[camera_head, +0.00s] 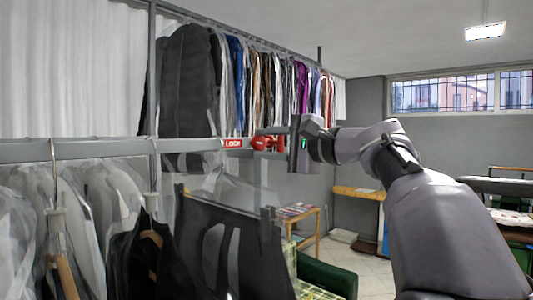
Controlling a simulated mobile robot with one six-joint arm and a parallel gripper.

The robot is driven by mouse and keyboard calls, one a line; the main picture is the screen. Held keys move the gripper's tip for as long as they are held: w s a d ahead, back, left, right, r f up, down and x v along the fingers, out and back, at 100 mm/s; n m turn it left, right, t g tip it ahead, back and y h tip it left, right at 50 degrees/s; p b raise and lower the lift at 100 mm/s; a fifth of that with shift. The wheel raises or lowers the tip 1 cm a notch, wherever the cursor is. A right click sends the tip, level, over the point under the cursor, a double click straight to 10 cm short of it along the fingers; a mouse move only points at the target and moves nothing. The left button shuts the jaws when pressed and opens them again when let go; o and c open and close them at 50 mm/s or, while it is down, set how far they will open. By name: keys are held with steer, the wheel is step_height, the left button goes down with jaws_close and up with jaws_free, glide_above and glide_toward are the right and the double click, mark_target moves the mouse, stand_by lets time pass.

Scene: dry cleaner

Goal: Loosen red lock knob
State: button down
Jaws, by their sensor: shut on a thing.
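The red lock knob (262,143) sits at the right end of the grey rail (90,149), just right of a red label reading "LOCK" (233,143). My gripper (272,142) comes from the right and is shut on the knob, with dark fingers reaching to it above and below. The gripper body hides the knob's right side. The knob's turn angle is too small to tell.
Bagged clothes on hangers (85,220) hang from the near rail. A dark garment (225,245) hangs below the knob. More clothes (260,80) hang on a higher rail behind. A small wooden table (306,215) and a green seat (327,275) stand lower right.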

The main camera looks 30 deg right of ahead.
steer(key=shift+n+b, duration=0.4)
steer(key=shift+n, duration=0.2)
steer(key=c, duration=1)
jaws_free()
steer(key=shift+w, duration=0.1)
steer(key=b+v, duration=0.2)
steer(key=v, duration=1.5)
steer(key=shift+s, duration=0.25)
